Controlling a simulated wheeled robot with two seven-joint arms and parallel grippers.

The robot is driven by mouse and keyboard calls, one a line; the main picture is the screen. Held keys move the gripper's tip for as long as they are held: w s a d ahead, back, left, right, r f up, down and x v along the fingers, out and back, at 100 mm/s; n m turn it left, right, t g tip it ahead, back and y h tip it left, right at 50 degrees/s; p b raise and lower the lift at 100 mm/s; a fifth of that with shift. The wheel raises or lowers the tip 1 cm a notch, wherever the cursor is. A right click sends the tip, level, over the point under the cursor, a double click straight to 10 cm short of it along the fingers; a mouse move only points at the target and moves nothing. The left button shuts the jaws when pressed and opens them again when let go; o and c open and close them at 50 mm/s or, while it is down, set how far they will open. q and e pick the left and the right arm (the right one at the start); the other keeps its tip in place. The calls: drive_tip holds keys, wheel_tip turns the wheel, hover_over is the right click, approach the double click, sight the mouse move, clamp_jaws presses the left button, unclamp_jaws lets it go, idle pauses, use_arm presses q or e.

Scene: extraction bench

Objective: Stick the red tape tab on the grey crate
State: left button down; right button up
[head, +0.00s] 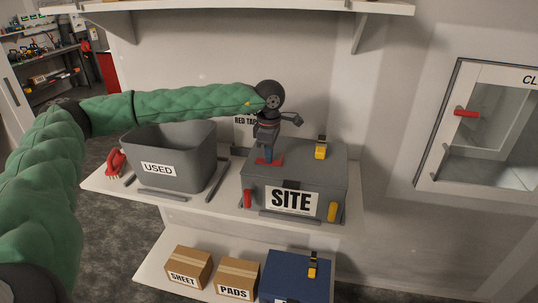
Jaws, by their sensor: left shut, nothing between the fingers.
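The grey crate (318,174) with a "SITE" label stands on the upper shelf, its lid closed. A flat red piece, looking like the red tape tab (276,161), lies on the left part of the crate's lid. My left gripper (268,157) points down right above the red piece, its tips at or very near it; I cannot tell whether they touch. It is shut with nothing held, and it hides part of the red piece. My right gripper is not in view.
A grey "USED" bin (190,180) stands left of the crate, with a red object (116,162) beside it. A yellow-black item (321,147) sits on the crate's lid. Cardboard boxes (187,267) and a blue case (290,277) fill the lower shelf. A glazed cabinet (490,130) is at right.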

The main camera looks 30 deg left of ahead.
use_arm(q)
drive_tip(key=shift+s+f, duration=0.1)
idle(0.4)
drive_tip(key=shift+r+p, duration=0.5)
drive_tip(key=shift+r, duration=3.05)
